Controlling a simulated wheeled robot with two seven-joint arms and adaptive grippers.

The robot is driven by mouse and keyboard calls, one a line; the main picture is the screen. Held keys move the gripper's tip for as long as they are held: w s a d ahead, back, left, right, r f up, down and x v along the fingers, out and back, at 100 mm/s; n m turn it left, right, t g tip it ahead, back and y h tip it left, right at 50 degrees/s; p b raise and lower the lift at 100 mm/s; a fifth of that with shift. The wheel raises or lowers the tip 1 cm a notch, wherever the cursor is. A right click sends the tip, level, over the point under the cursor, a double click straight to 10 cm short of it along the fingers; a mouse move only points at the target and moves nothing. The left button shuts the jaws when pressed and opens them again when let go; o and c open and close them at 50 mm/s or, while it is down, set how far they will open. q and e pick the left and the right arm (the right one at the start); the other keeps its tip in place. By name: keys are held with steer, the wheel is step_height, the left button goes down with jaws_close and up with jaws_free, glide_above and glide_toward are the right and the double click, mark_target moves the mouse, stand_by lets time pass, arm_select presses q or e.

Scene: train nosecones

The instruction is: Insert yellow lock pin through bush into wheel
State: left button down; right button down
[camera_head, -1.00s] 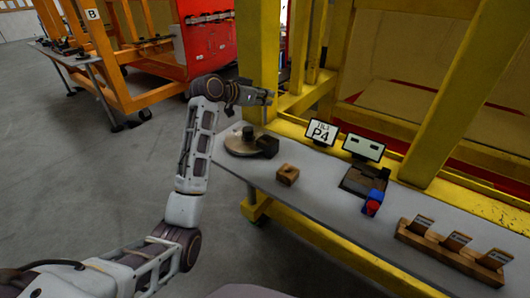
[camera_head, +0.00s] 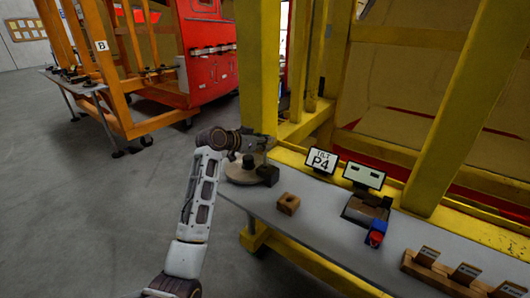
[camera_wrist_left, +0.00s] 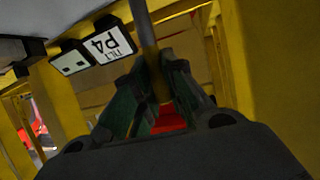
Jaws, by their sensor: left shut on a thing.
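My left gripper (camera_head: 262,143) is just above the round tan wheel-like disc (camera_head: 236,174) at the near-left end of the table. In the left wrist view, its fingers (camera_wrist_left: 155,95) are shut around a slim dull yellow-brown rod (camera_wrist_left: 147,40), which looks like the lock pin. A dark upright post (camera_head: 248,161) stands on the disc, partly behind my gripper; I cannot tell whether it is the bush. The rod's ends and any contact with the disc cannot be made out. My right gripper is not in view.
A black block (camera_head: 268,175) sits at the disc's right edge. A wooden block with a hole (camera_head: 288,203) stands on the grey table (camera_head: 325,226). The P4 sign (camera_head: 321,160), a small screen (camera_head: 363,175) and a yellow frame (camera_head: 257,70) stand behind.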

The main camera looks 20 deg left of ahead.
mark_target(265, 166)
arm_select(q)
step_height(265, 166, down, 3)
steer(key=shift+f, duration=1)
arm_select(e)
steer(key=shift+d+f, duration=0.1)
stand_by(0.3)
